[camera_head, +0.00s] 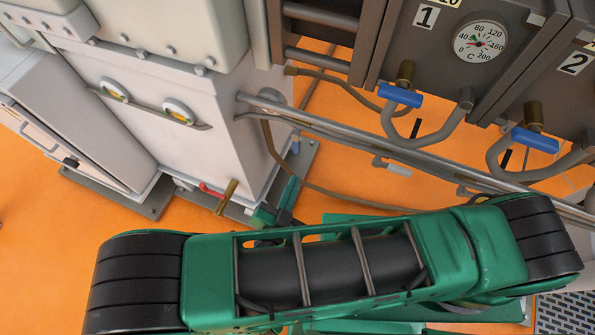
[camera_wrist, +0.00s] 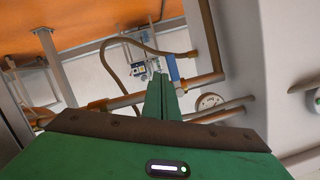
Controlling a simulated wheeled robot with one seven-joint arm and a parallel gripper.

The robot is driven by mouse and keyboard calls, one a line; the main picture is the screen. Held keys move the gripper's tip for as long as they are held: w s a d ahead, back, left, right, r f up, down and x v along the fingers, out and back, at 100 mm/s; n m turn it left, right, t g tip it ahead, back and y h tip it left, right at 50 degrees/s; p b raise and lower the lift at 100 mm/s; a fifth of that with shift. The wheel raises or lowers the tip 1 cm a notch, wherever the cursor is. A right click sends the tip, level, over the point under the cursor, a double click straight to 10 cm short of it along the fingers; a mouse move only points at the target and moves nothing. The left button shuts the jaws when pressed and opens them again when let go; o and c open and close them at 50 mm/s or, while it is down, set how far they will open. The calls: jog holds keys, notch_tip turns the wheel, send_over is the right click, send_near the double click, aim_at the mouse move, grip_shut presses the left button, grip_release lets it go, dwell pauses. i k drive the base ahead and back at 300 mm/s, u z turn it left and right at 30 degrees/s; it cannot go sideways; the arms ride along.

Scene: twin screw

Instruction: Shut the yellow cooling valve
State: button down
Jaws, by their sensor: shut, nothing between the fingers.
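No plainly yellow valve handle shows in either view. In the head view a brass-coloured stub (camera_head: 227,197) stands beside a red lever (camera_head: 210,189) at the foot of the pale cabinet; I cannot tell whether this is the yellow cooling valve. My gripper (camera_wrist: 161,92) is shut and empty in the wrist view, its green fingers together. Beyond the fingertips is a blue handle (camera_wrist: 173,68) by a brass pipe; I cannot tell whether they touch. In the head view my green arm crosses the front and hides much of the floor behind it.
The pale cabinet (camera_head: 190,145) carries two round gauges. A long grey pipe (camera_head: 340,128) runs to the right from it. Dark units at the upper right have blue valve handles (camera_head: 400,95) (camera_head: 535,140) and a dial (camera_head: 480,42). Orange floor shows between.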

aim_at(462, 192)
jog(key=k, duration=1)
